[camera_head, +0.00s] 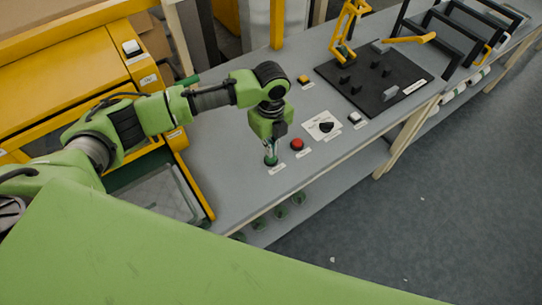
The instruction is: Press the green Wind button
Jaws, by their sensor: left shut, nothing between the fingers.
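The green button (271,162) is on the grey worktop near its front edge, behind a small white label, and is mostly hidden by my fingertips. My left gripper (270,152) points down right at the button, with its fingers shut and nothing held. The tips look to be at or just over the button's top; I cannot tell whether they touch or press it. My right gripper is not in view.
A red button (297,144) stands just right of my left gripper. Beyond it are a black knob (326,127) on a white plate, a white switch (355,117) and a yellow button (303,79). A yellow machine (70,82) stands left. A black board (375,80) lies farther back.

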